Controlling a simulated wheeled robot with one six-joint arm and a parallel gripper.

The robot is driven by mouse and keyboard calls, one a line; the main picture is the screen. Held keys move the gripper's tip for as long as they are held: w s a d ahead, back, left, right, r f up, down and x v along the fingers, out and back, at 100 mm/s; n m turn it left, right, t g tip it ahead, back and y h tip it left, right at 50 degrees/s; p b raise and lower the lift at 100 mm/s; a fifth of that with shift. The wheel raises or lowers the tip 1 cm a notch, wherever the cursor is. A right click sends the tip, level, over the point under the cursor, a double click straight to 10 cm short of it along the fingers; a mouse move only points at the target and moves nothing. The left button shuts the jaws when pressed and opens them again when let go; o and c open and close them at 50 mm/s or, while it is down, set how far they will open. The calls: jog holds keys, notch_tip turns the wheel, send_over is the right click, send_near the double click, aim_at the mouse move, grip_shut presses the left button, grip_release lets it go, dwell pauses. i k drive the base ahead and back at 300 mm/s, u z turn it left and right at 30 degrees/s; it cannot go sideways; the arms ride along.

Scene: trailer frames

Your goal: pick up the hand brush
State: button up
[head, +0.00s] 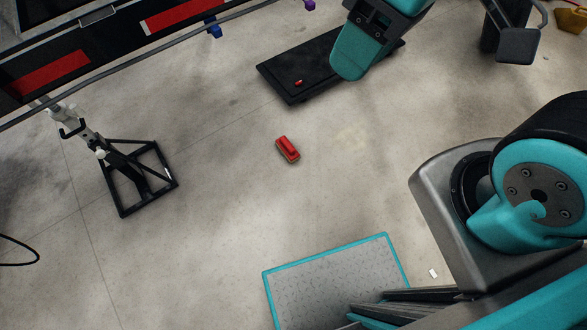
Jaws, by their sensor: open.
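A small red block-like thing with a raised top and a pale lower edge, seemingly the hand brush (287,148), lies alone on the concrete floor near the middle of the head view. It is too small to make out its bristles. A teal and black part of my arm shows at the top, above and to the right of the brush and well apart from it. No gripper fingertips can be made out in this view.
A black flat platform (310,65) with a small red thing (298,83) on it lies beyond the brush. A black-framed stand (129,180) is at left, under the trailer edge (110,45). A small white piece (433,273) lies lower right. Floor around the brush is clear.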

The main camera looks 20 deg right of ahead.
aim_at(284, 144)
jog(key=u, duration=0.05)
jog(key=k, duration=0.3)
jog(key=z, duration=0.35)
jog(key=i, duration=0.7)
jog(key=z, duration=1.5)
jog(key=i, duration=1.45)
jog(key=u, duration=3.4)
